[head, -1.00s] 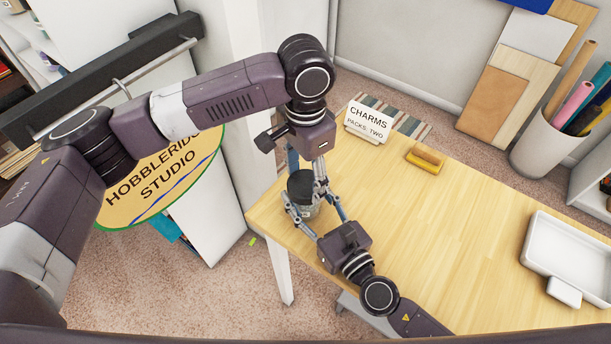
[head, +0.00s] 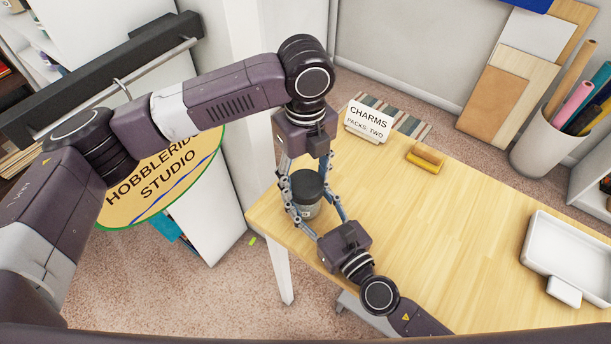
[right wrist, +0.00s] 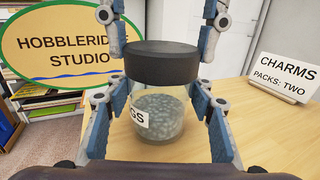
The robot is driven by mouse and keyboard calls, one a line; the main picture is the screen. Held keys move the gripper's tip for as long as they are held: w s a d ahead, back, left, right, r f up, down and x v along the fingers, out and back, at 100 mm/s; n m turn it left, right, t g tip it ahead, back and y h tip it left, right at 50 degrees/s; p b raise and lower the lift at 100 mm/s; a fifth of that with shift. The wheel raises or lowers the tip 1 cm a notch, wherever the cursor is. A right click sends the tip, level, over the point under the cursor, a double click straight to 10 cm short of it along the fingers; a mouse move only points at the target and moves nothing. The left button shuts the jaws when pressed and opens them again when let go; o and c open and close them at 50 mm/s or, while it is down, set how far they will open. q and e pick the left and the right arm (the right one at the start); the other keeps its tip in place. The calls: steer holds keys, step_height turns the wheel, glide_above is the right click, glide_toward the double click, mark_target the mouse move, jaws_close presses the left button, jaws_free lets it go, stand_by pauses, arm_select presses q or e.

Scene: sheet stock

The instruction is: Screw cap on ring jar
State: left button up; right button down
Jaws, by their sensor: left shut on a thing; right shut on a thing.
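The black cap (head: 306,183) sits at the mouth of the clear jar (head: 307,211). The right wrist view shows the cap (right wrist: 161,65) as a wide dark disc directly above the jar (right wrist: 163,122), which has greyish contents and a white label ending in "GS". I cannot tell how far the threads engage. My left gripper (head: 306,178) comes down from above and is shut on the cap. My right gripper (head: 316,207) reaches in from the front and is shut on the jar's sides, near the table's left end. Its blue-padded fingers flank the jar (right wrist: 160,125).
A "CHARMS PACKS: TWO" sign (head: 367,121) and a yellow-and-tan brush-like block (head: 425,160) stand behind the jar. A white tray (head: 574,245) lies at the right. The middle of the wooden table (head: 440,230) is clear.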

arm_select(q)
steer(key=o, duration=1.3)
steer(key=shift+r, duration=0.1)
steer(key=shift+r, duration=2.2)
steer(key=shift+c, duration=0.2)
